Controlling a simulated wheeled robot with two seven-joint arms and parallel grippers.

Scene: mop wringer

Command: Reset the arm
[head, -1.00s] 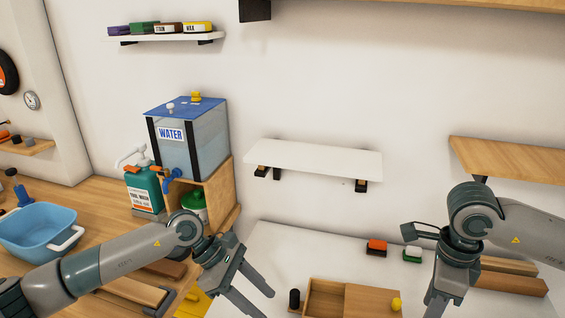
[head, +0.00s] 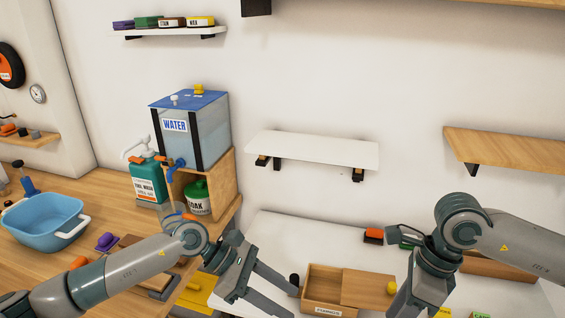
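My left gripper (head: 272,290) is in the lower middle of the head view, its two fingers spread apart with nothing between them. It hangs in front of the wooden counter's right end and left of a wooden box. My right gripper (head: 408,304) is at the lower right and points down. Its fingertips run to the bottom edge of the picture, so I cannot tell whether it is open or shut. The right arm hides part of the white table.
A wooden box (head: 322,292) and an orange-topped block (head: 373,236) are on the white table (head: 290,232). A white shelf (head: 314,149) is empty.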

